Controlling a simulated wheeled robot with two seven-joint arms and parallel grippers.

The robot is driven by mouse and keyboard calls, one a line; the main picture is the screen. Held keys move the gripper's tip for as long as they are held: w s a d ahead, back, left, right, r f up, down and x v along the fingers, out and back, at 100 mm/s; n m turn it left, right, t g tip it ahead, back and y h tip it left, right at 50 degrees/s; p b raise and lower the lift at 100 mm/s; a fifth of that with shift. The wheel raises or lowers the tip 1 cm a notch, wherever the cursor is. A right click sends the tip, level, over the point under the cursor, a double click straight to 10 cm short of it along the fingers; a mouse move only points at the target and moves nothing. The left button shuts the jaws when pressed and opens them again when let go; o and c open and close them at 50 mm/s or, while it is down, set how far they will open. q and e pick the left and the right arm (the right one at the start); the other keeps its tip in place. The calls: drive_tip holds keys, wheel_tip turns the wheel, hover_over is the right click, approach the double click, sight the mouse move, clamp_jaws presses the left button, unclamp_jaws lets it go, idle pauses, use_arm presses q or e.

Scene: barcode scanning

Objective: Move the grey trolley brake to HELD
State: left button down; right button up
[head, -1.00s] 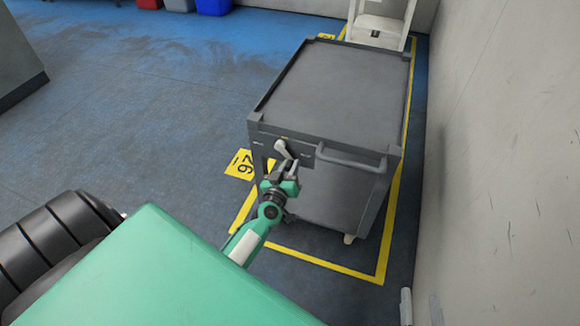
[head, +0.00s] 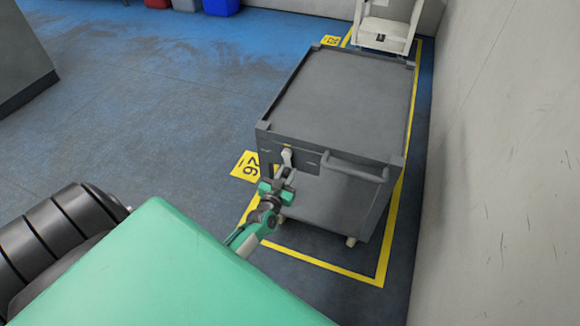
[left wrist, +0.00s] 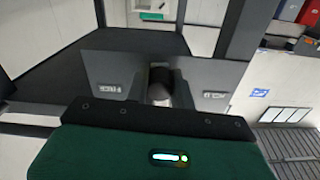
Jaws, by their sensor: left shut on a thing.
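The grey trolley (head: 340,95) stands by the wall on the right in the head view. Its brake lever (head: 287,155) is a light grey handle on the front panel, now hanging about straight down from its pivot. My left gripper (head: 283,174) is shut on the lower end of this lever, hiding that end. In the left wrist view the lever (left wrist: 160,93) shows in part behind the gripper's dark edge, below a dark round pivot. A small label lies on each side of it, too small to read surely. My right gripper is not in view.
A grey bar handle (head: 355,165) sits on the trolley front, right of the lever. A yellow floor line (head: 330,265) surrounds the trolley. The wall (head: 500,150) is close on the right. A white cart (head: 385,30) stands behind. The blue floor to the left is clear.

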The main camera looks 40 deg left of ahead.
sight(272, 157)
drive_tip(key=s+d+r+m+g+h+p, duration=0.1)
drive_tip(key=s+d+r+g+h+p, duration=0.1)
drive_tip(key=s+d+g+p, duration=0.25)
use_arm(q)
drive_tip(key=a+m, duration=0.1)
drive_tip(key=m, duration=0.1)
drive_tip(key=a+m, duration=0.1)
drive_tip(key=m, duration=0.2)
drive_tip(key=s+a+r+m, duration=0.1)
drive_tip(key=a+m, duration=0.1)
drive_tip(key=shift+a+m+p, duration=0.1)
drive_tip(key=shift+m+p, duration=0.3)
drive_tip(key=shift+s+a+r+m+p, duration=0.1)
drive_tip(key=shift+a+m+p, duration=0.25)
drive_tip(key=shift+m, duration=0.3)
drive_tip(key=shift+s+a+r+m+p, duration=0.1)
drive_tip(key=shift+a+m+p, duration=0.15)
drive_tip(key=shift+m, duration=0.4)
drive_tip(key=shift+a, duration=0.1)
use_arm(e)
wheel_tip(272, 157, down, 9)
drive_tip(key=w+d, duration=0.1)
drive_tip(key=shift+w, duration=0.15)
